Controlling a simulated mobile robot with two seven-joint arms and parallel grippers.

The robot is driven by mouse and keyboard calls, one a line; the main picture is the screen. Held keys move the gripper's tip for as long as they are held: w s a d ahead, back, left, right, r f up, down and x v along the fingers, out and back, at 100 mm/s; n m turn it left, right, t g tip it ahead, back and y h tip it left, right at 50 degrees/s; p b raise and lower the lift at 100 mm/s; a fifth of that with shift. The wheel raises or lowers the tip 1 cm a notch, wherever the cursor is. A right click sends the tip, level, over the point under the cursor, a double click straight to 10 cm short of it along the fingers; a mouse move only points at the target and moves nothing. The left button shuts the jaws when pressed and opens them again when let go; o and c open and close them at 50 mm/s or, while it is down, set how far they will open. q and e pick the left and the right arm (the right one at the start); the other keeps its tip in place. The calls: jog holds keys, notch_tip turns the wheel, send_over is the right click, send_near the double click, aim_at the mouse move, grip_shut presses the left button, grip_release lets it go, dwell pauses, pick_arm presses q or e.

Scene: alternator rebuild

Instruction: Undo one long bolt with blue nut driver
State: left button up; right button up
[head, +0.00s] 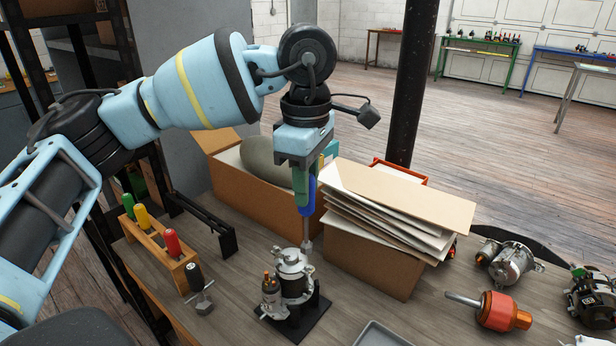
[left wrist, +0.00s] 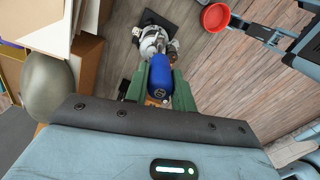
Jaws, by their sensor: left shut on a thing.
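My left gripper (head: 303,180) has green fingers and is shut on the blue nut driver (head: 312,191). The driver hangs upright, its metal shaft pointing down. Its tip is at the upper right rim of the silver alternator (head: 291,285); I cannot tell if it touches. The alternator stands upright on a black base plate (head: 312,325). In the left wrist view the blue handle (left wrist: 159,78) sits between the green fingers (left wrist: 157,88), with the alternator (left wrist: 150,42) beyond it. The long bolts are too small to make out.
Cardboard boxes (head: 368,265), one topped with flat sheets (head: 385,205), stand close behind the alternator. An orange-and-copper rotor (head: 503,312) and other parts lie right. A grey tray (head: 383,336) is in front.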

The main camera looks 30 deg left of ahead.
pick_arm(q)
jog(key=shift+r, duration=0.1)
pick_arm(e)
jog(key=shift+w+r, duration=0.1)
jog(key=shift+w, duration=0.1)
pick_arm(q)
jog(key=shift+m, duration=0.5)
jog(key=m, duration=0.3)
jog(key=m+b, duration=0.1)
jog(key=m, duration=0.3)
jog(key=shift+m, duration=2.6)
jog(key=m, duration=0.4)
jog(key=shift+m, duration=0.4)
pick_arm(e)
jog(key=shift+s+f, duration=0.45)
jog(key=shift+f, duration=0.15)
